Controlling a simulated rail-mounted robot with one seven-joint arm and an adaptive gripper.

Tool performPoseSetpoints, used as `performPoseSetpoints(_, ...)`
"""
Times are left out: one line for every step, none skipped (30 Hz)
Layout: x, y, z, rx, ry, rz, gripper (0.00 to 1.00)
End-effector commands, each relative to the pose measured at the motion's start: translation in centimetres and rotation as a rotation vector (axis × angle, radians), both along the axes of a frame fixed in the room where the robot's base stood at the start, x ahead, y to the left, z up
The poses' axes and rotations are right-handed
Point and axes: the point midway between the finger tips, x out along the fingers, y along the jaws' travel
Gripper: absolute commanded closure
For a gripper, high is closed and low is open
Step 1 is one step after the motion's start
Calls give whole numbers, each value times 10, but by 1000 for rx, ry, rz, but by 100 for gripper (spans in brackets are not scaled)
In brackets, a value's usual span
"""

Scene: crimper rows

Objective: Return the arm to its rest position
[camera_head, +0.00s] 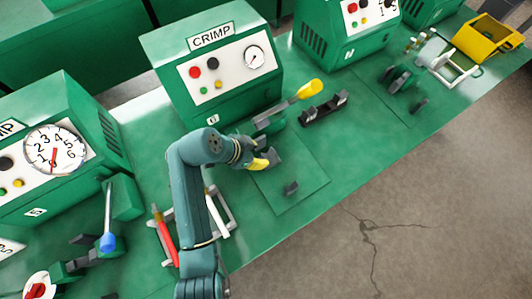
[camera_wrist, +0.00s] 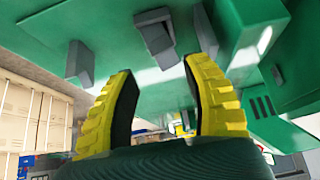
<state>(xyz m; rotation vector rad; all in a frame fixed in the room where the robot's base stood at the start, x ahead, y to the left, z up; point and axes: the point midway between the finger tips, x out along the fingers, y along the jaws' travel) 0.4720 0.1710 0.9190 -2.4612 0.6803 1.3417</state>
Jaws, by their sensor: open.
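My gripper (camera_head: 265,161) is at the end of my blue-green arm, just above the green bench in front of the middle machine marked CRIMP (camera_head: 212,72). In the wrist view, its two yellow ridged fingers (camera_wrist: 163,95) stand apart with nothing between them. Beyond the fingers, the wrist view shows a grey block-like fixture (camera_wrist: 157,36) and a second grey block (camera_wrist: 80,62) on the green surface. My arm hides part of the bench.
A yellow-handled lever (camera_head: 308,89) and a black holder (camera_head: 323,108) stand close behind my gripper. A grey rack (camera_head: 221,210) with red and white-handled tools is beside my arm. A blue-tipped lever (camera_head: 108,241) stands at left. A yellow bin (camera_head: 487,40) sits far right.

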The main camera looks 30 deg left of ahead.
Motion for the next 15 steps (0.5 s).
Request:
performPoseSetpoints(-5, 3, 11, 1, -1, 2, 51)
performPoseSetpoints(-7, 5, 15, 2, -1, 2, 51)
performPoseSetpoints(-10, 7, 20, 0, 0, 1, 51)
performPoseSetpoints(-12, 7, 22, 0, 0, 1, 51)
performPoseSetpoints(-14, 8, 25, 0, 1, 1, 51)
performPoseSetpoints(-15, 9, 27, -1, 2, 0, 51)
performPoseSetpoints(-16, 9, 28, -1, 2, 0, 51)
performPoseSetpoints(-16, 9, 29, -1, 2, 0, 51)
performPoseSetpoints(-17, 10, 29, 0, 1, -1, 51)
performPoseSetpoints(-17, 10, 29, 0, 1, -1, 51)
performPoseSetpoints(-17, 10, 29, 0, 1, -1, 51)
performPoseSetpoints(-17, 10, 29, 0, 1, -1, 51)
performPoseSetpoints(-17, 10, 29, 0, 1, -1, 51)
performPoseSetpoints(-17, 10, 29, 0, 1, -1, 51)
performPoseSetpoints(-17, 10, 29, 0, 1, -1, 51)
